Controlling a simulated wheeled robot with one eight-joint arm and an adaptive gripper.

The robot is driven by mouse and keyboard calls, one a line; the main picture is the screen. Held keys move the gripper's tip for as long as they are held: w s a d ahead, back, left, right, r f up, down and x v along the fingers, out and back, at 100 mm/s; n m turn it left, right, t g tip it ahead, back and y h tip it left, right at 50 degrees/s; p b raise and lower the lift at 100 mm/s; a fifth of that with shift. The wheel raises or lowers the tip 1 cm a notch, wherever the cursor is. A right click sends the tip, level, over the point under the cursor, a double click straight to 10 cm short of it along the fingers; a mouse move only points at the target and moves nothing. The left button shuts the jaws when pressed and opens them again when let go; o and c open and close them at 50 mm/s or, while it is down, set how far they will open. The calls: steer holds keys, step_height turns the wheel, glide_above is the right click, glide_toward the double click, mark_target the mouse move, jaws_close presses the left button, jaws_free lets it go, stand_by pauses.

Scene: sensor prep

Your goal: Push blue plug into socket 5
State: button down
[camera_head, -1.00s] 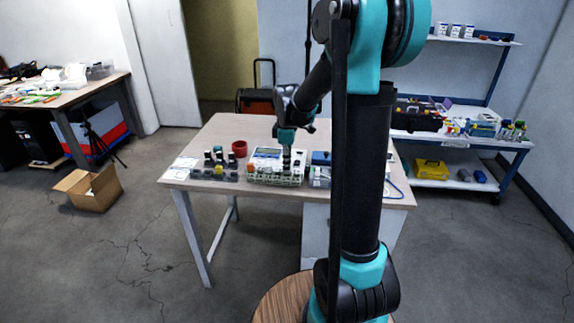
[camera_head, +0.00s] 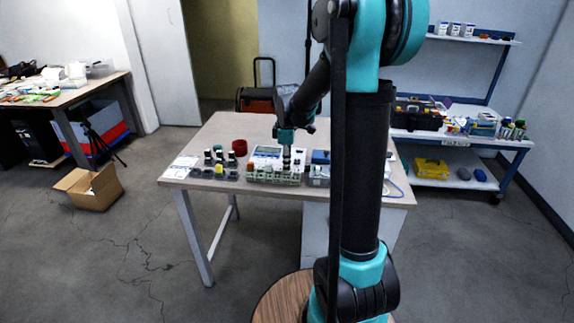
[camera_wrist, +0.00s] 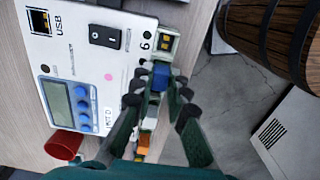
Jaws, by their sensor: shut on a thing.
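The blue plug (camera_wrist: 160,76) shows in the wrist view between my fingertips, at the green socket row along the edge of the white device. My gripper (camera_wrist: 160,92) is shut on it, with one dark fingertip on each side. The plug is just below the socket marked 6 (camera_wrist: 164,45) in that view. The plug's lower end is hidden, so I cannot tell how deep it sits. In the head view my gripper (camera_head: 287,165) points down over the green socket row (camera_head: 262,178) in front of the white device (camera_head: 264,150).
White and orange plugs (camera_wrist: 146,139) stand farther along the row. A red cup (camera_wrist: 63,146) stands beside the device. Dark-topped plugs (camera_head: 213,158) are on the left of the table (camera_head: 232,127), and a blue box (camera_head: 320,157) is on the right.

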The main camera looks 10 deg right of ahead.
steer(key=shift+f, duration=0.1)
steer(key=c, duration=1.3)
jaws_free()
steer(key=shift+o, duration=0.2)
steer(key=shift+r, duration=3.5)
steer(key=s+d+f+m+t, duration=0.2)
steer(key=s+f+m, duration=0.4)
steer(key=s, duration=0.5)
steer(key=s+d+f+m+t, duration=0.2)
steer(key=s+f+m, duration=0.4)
steer(key=s, duration=0.5)
steer(key=shift+m, duration=1.2)
